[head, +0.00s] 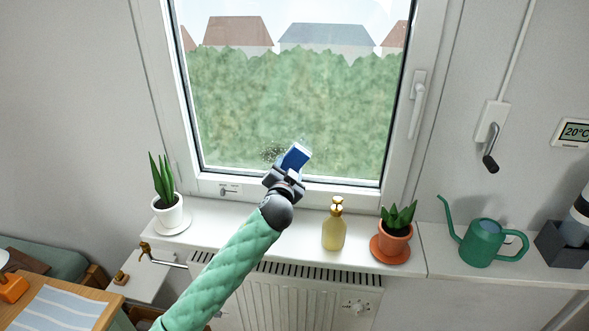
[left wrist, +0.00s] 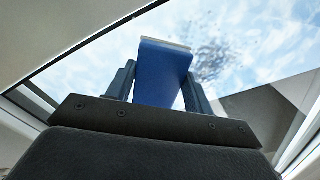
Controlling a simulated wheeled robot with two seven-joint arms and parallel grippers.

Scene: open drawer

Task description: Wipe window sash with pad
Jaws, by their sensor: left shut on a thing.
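The white window sash (head: 402,120) frames a glass pane (head: 300,110). A speckled dark smudge (head: 271,152) shows low on the pane, just left of the pad; it also shows in the left wrist view (left wrist: 213,55). My left gripper (head: 286,174) is shut on a blue pad (head: 295,157) with a pale edge. In the left wrist view the pad (left wrist: 162,72) stands between the two fingers, its pale edge toward the glass. The pad is in front of the lower pane; whether it touches the glass I cannot tell. My right gripper is not in view.
On the sill (head: 290,226) stand a white-potted plant (head: 167,205), a yellow bottle (head: 334,226) close right of my arm, a terracotta-potted plant (head: 394,238) and a green watering can (head: 484,243). A radiator (head: 300,295) is below. The window handle (head: 417,100) is at right.

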